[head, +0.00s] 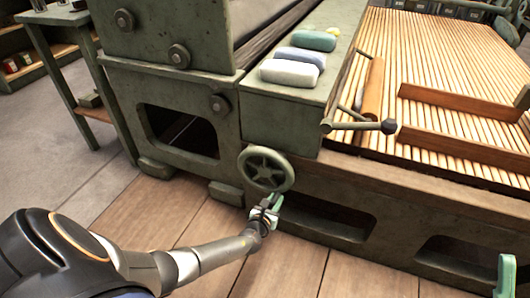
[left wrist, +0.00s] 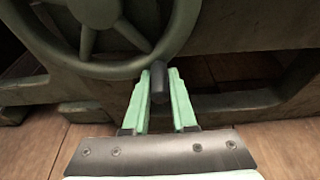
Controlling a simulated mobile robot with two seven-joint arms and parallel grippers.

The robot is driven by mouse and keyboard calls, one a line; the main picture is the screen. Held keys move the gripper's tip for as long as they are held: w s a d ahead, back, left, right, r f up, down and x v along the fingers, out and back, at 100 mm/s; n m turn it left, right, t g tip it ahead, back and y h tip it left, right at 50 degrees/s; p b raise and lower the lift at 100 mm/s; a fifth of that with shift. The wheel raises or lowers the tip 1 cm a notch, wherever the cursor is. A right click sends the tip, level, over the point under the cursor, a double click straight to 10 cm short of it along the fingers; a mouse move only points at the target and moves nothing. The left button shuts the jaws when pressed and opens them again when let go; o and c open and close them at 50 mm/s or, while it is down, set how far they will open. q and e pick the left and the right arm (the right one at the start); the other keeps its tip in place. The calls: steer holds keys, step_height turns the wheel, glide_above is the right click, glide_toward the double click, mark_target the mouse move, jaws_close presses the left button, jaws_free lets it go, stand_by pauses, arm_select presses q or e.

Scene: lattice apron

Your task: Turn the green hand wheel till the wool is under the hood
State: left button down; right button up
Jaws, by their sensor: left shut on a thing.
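The green hand wheel (head: 265,168) is on the front of the machine, below the ledge. It fills the top left of the left wrist view (left wrist: 95,14). Its dark handle peg (left wrist: 160,84) sticks out from the lower right of the rim. My left gripper (head: 271,204) is at the wheel's lower edge, its mint fingers (left wrist: 160,90) shut on the peg from both sides. A mint finger (head: 506,272), apparently of my right gripper, shows at the lower right; its opening cannot be told. I cannot make out wool or tell which part is the hood.
The slatted lattice (head: 450,60) lies at the upper right with wooden boards (head: 460,153) on it. A bar with a ball end (head: 388,126) juts out near the ledge (head: 262,100). Several rounded blocks (head: 290,73) lie on the ledge. A small table (head: 60,20) stands far left.

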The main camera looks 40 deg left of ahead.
arm_select(q)
steer(key=shift+w+a+r, duration=0.1)
steer(key=shift+a+r, duration=0.2)
steer(key=shift+a, duration=0.05)
steer(key=shift+s+a+f, duration=0.2)
steer(key=shift+a+f, duration=0.1)
steer(key=shift+a, duration=0.5)
steer(key=shift+s+a+f, duration=0.15)
steer(key=shift+a+f, duration=0.15)
steer(key=shift+a, duration=0.45)
steer(key=shift+s+a, duration=0.2)
steer(key=shift+a, duration=0.65)
steer(key=shift+s+a, duration=0.2)
steer(key=shift+a, duration=0.65)
steer(key=shift+f, duration=0.1)
steer(key=shift+s+a+r, duration=0.2)
steer(key=shift+a+r, duration=0.05)
steer(key=shift+a, duration=0.3)
steer(key=shift+s+a+r, duration=0.15)
steer(key=shift+a+r, duration=0.05)
steer(key=shift+a, duration=0.35)
steer(key=shift+s+a+r, duration=0.2)
steer(key=shift+a+r, duration=0.05)
steer(key=shift+a, duration=0.3)
